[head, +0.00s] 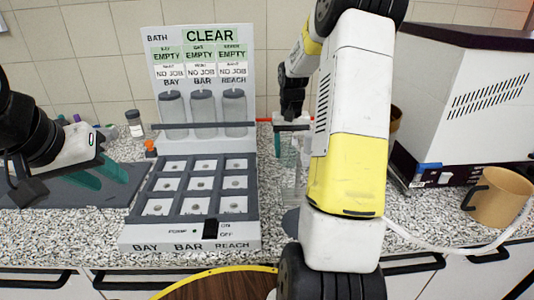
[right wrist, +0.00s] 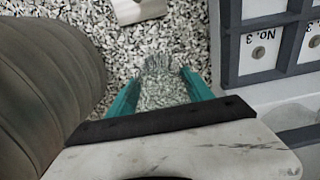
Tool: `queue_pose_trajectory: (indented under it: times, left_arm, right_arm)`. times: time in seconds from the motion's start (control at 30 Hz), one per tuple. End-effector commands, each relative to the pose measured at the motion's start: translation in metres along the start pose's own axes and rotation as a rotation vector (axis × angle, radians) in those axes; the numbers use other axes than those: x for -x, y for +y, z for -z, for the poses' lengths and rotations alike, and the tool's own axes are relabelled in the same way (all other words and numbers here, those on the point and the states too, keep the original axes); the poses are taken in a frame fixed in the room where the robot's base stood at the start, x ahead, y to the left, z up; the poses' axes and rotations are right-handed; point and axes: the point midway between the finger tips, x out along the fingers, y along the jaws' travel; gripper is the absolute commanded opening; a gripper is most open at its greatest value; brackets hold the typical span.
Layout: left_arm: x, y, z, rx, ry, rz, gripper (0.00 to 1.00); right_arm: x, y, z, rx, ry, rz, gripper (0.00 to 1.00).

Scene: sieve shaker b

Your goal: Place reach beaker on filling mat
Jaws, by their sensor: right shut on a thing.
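My right gripper (head: 290,128) is mostly hidden behind its own arm in the head view. It points down to the right of the panel unit. In the right wrist view, its teal fingers (right wrist: 160,90) are shut on a clear glass beaker (right wrist: 160,70). The beaker also shows faintly in the head view (head: 289,170), over the speckled counter. I cannot tell whether its base touches the counter. My left gripper (head: 102,174) is open and empty over a dark grey mat (head: 40,194) at the left. A grey patch (head: 290,222) beside the unit is partly hidden; I cannot tell if it is the filling mat.
The panel unit (head: 128,238) has a tray of several labelled cells and three grey cylinders (head: 203,107) behind. A small jar (head: 135,124) stands at its left. A tan mug (head: 502,198) and a white machine (head: 460,90) stand at the right.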

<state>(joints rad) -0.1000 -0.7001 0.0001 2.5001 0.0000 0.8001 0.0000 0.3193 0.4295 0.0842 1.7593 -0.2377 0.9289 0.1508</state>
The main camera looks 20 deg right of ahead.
Motion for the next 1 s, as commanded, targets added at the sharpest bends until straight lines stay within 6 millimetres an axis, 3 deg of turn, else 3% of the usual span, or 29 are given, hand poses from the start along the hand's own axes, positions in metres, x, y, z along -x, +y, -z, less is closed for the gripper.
queue_pose_trajectory:
  times: [0.4, 0.73, 0.77, 0.87, 1.0]
  left_arm:
    - [0.0, 0.0, 0.0, 0.0, 0.0, 0.0, 0.36]
    - [0.0, 0.0, 0.0, 0.0, 0.0, 0.0, 0.36]
    - [0.0, 0.0, 0.0, 0.0, 0.0, 0.0, 0.36]
    - [0.0, 0.0, 0.0, 0.0, 0.0, 0.0, 0.36]
    - [0.0, 0.0, 0.0, 0.0, 0.0, 0.0, 0.36]
  right_arm:
    - [-0.044, 0.0, 0.0, 0.0, -0.001, 0.0, 0.16]
    - [-0.047, 0.0, 0.0, 0.0, 0.0, 0.0, 0.16]
    - [-0.047, 0.0, 0.0, 0.0, 0.0, 0.0, 0.61]
    - [-0.047, 0.0, 0.0, 0.0, 0.0, 0.0, 0.81]
    - [-0.047, 0.0, 0.0, 0.0, 0.0, 0.0, 0.81]
